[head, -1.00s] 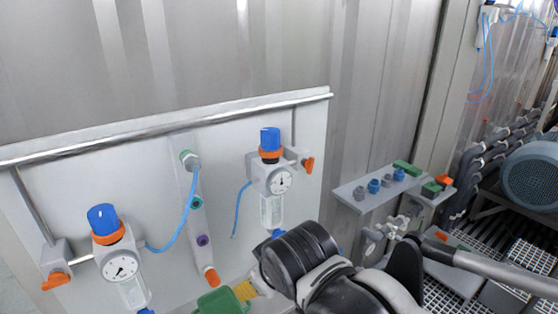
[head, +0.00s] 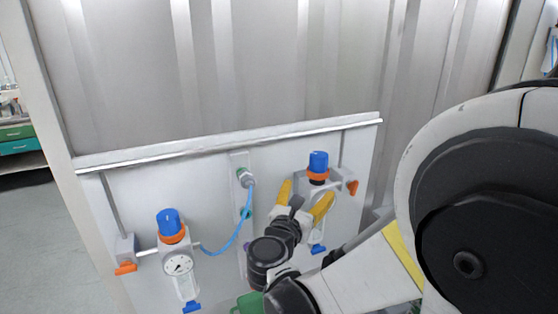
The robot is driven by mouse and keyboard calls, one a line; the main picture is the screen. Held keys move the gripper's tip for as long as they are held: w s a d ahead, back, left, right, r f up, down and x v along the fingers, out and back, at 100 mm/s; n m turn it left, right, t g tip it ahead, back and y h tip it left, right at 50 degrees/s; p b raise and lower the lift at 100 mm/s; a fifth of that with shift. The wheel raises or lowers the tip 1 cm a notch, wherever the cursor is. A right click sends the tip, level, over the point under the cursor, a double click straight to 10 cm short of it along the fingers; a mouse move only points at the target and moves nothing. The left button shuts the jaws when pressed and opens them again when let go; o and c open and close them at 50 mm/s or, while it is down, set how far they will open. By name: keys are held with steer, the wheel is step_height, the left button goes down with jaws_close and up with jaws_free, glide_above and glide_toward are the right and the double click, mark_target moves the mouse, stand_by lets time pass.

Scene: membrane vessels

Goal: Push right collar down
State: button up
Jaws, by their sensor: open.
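The right regulator on the white panel has a blue knob (head: 318,161) on top and an orange collar (head: 318,177) just under it. My gripper (head: 307,189), with two yellow fingers, is open in front of the right regulator.
A blue hose (head: 232,238) curves from the fitting (head: 245,178) mid-panel to the left regulator. A metal rail (head: 230,147) runs along the panel top. Orange valve handles (head: 352,187) sit at the sides. My arm fills the lower right. Floor is clear at far left.

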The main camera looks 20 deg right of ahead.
mark_target(318, 170)
steer(key=shift+n, duration=0.3)
steer(key=x, duration=0.7)
steer(key=b+x, duration=0.1)
steer(key=x, duration=0.2)
steer(key=shift+w+d+r, duration=0.2)
steer(key=shift+w+r, duration=0.2)
